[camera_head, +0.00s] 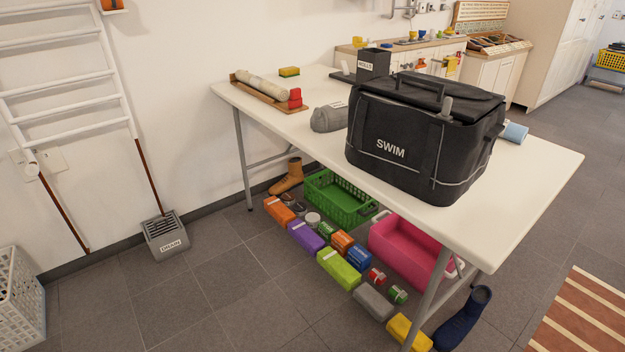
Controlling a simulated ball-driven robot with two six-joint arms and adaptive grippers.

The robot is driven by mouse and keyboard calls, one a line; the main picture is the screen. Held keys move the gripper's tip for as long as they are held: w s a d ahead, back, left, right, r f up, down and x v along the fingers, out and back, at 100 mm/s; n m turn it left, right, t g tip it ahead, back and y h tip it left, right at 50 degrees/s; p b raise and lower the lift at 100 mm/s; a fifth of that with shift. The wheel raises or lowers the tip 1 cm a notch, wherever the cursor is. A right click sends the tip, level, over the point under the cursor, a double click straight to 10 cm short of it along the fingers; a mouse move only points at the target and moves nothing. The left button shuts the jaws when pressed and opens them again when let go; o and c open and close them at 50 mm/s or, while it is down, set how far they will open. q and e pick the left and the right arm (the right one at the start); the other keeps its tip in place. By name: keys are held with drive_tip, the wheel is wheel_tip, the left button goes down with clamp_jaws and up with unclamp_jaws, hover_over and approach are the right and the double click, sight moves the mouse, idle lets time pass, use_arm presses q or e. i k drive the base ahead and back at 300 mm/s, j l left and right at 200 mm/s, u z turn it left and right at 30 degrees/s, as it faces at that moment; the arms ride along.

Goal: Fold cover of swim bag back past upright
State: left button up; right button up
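The swim bag (415,150) is a black soft box with the white word "SWIM" on its front. It stands upright on the white table (540,175). Its cover (432,92) lies over the top, with a dark handle on it, and looks closed or nearly closed. A small grey tab (446,107) sticks up at the cover's front edge. Whether the cover is fastened I cannot tell. Neither of my grippers is in view.
A grey rounded object (329,117) and a dark box (373,64) stand beside the bag. A tray with a rolled mat (262,86) lies at the table's far left. Crates and several colored blocks lie under the table.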

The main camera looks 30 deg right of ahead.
sight(470, 103)
drive_tip(key=z, duration=1.6)
